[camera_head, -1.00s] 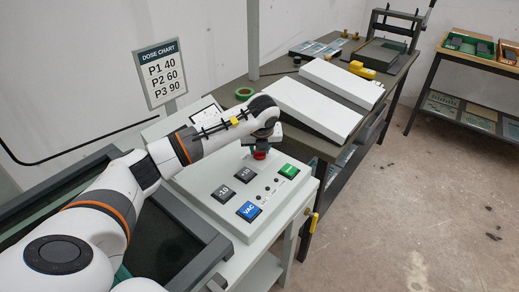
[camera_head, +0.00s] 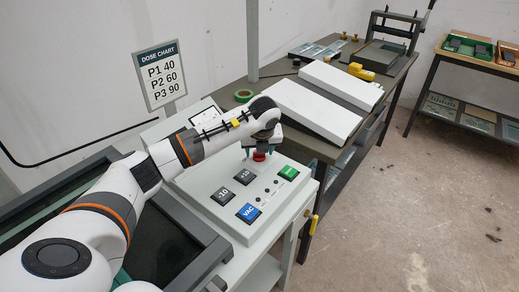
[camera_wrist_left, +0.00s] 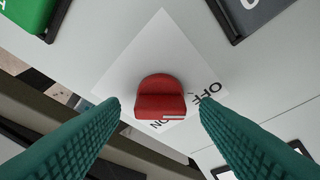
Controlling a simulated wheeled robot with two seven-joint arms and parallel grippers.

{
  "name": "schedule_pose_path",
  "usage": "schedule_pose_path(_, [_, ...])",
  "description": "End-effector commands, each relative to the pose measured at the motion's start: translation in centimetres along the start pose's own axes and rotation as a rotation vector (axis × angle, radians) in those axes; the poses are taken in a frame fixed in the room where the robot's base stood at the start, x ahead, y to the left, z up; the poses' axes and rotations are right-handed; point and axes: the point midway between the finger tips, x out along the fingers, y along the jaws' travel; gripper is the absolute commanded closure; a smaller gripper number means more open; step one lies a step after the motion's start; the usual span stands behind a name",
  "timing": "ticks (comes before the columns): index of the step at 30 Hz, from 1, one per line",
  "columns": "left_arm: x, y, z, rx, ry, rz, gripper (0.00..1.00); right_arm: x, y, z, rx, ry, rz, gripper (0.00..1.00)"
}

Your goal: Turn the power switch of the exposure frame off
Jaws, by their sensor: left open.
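The power switch is a red knob (camera_wrist_left: 160,98) on a white label plate (camera_wrist_left: 185,50) printed ON and OFF. A white mark on the knob's edge lies close to the ON lettering, which the knob partly covers. The OFF lettering (camera_wrist_left: 207,93) is beside it to the right. In the head view the red knob (camera_head: 259,156) sits on the light grey exposure frame panel (camera_head: 222,179). My left gripper (camera_wrist_left: 158,104) is open, its teal fingers on either side of the knob, with gaps visible. It points down over the knob in the head view (camera_head: 260,153). My right gripper is not in view.
Black -10 (camera_head: 223,195) and +10 (camera_head: 243,177) buttons, a blue VAC button (camera_head: 249,212) and a green button (camera_head: 288,172) are close by on the panel. A dose chart sign (camera_head: 161,75) stands behind. A dark workbench with white panels (camera_head: 305,108) adjoins at right.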

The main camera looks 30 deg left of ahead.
Motion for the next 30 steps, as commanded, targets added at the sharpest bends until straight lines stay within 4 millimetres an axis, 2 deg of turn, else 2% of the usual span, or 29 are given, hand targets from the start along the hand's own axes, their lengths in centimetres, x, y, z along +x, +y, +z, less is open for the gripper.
schedule_pose_path(4, [-0.7,0.0,-0.1,0.000,0.001,0.001,0.44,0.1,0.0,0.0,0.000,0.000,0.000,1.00])
schedule_pose_path(7, [-2.0,0.0,-0.1,0.001,0.003,0.002,0.44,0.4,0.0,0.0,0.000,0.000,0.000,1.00])
schedule_pose_path(15, [-7.8,0.0,-0.1,0.000,0.005,0.003,0.44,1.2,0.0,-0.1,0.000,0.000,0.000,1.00])
schedule_pose_path(21, [-10.9,0.1,-0.1,0.000,0.002,0.003,0.44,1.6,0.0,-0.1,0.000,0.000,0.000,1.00])
schedule_pose_path(30, [-12.0,0.0,0.0,-0.001,0.000,0.000,0.44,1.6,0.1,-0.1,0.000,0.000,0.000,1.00])
